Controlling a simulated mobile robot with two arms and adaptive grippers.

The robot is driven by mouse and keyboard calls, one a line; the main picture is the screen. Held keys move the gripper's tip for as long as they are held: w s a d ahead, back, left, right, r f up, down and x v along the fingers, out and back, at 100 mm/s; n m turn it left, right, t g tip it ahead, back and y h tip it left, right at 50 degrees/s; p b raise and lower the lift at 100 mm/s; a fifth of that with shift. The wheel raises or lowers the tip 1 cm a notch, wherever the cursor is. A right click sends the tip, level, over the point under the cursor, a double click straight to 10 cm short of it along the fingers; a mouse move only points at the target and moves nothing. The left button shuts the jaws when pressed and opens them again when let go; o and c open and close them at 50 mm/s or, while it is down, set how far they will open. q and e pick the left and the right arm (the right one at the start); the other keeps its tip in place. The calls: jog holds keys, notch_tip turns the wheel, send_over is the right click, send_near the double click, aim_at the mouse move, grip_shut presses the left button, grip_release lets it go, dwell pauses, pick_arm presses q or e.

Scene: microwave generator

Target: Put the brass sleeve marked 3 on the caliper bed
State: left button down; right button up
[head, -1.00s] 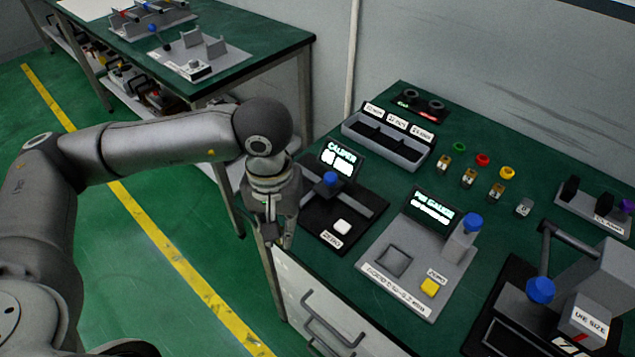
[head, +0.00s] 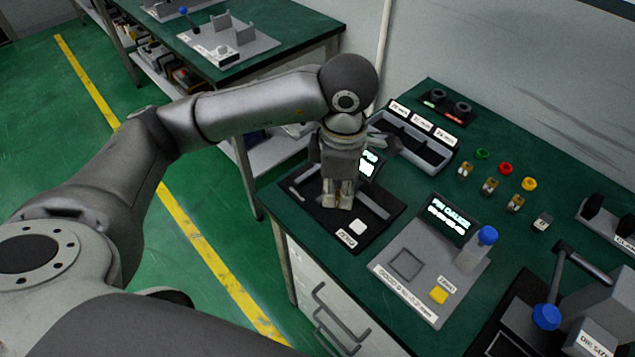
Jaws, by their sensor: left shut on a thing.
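The caliper (head: 398,212) is a black base with a grey rail, a lit display behind it and a white button in front, at the left end of the green bench. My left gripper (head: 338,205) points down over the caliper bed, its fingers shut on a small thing. The fingers mostly hide it; a little brownish colour shows, but no mark can be read. Contact with the bed cannot be told. My right gripper is not in view.
Right of the caliper is a grey gauge panel (head: 405,285) with a blue knob and yellow button. A grey labelled tray (head: 430,152) stands behind. A press-like device (head: 590,290) stands at right.

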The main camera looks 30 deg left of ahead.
pick_arm(q)
jog(key=r+n, duration=0.1)
jog(key=n, duration=0.4)
jog(key=n+p, duration=0.3)
jog(key=p, duration=0.2)
send_over(316, 185)
jog(key=f, duration=0.8)
jog(key=shift+s+d+f, duration=0.15)
jog(key=shift+s+d, duration=0.15)
jog(key=shift+d, duration=0.05)
jog(key=shift+w+a+f, duration=0.2)
jog(key=shift+a+f, duration=0.1)
jog(key=shift+f, duration=0.15)
notch_tip(316, 185, down, 3)
jog(key=shift+r+p, duration=0.1)
jog(key=shift+p, duration=0.85)
jog(key=shift+f, duration=0.2)
jog(key=shift+f, duration=0.1)
